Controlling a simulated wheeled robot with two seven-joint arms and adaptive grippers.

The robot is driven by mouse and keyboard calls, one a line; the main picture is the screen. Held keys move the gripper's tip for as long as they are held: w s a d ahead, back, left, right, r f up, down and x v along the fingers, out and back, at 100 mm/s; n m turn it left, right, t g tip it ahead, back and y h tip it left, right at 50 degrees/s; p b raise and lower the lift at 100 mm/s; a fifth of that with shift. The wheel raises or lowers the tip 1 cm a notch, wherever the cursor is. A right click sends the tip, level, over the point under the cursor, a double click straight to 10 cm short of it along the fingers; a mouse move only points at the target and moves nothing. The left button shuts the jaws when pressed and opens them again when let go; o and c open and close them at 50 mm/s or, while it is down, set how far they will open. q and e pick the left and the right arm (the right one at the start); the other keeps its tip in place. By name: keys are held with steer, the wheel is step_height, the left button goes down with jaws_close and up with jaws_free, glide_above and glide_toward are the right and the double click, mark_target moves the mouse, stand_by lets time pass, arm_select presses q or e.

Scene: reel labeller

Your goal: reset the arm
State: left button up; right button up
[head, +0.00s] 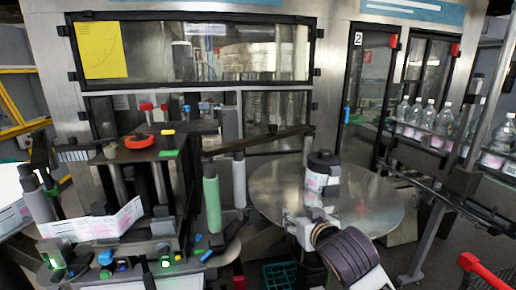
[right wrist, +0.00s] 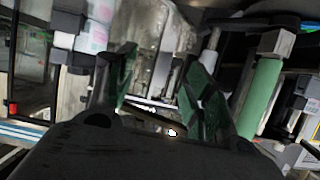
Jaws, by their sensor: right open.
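My right arm comes in from the bottom right of the head view. Its right gripper (head: 299,228) is small there, in front of the round metal table (head: 372,207). In the right wrist view the two dark-green fingers of my right gripper (right wrist: 160,88) stand wide apart. I see nothing held between them. My left gripper is not in view.
A black-capped reel (head: 322,160) stands on the round table behind my right gripper. A green roller (head: 211,203) stands left of the gripper; it also shows in the right wrist view (right wrist: 262,95). Bottles (head: 443,120) line a conveyor at right.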

steer(key=s+d+f+g+h, duration=0.1)
steer(key=s+d+f+g, duration=0.25)
steer(key=s+f, duration=0.55)
steer(key=s+d+f+g+h, duration=0.1)
steer(key=s+d+f+g, duration=0.25)
steer(key=s+f, duration=0.55)
steer(key=s+d+f+g, duration=0.35)
steer(key=s+f, duration=0.25)
steer(key=f, duration=0.6)
steer(key=s+f, duration=0.3)
steer(key=f, duration=3.3)
steer(key=s+d+f+g, duration=0.1)
steer(key=s+d+f, duration=0.1)
steer(key=s+f, duration=0.6)
steer(key=s+d+f, duration=0.2)
steer(key=s+f, duration=0.7)
steer(key=s, duration=0.4)
steer(key=shift+s+d+f+g+h, duration=0.2)
steer(key=shift+s+d+g+h, duration=0.1)
steer(key=shift+g, duration=0.05)
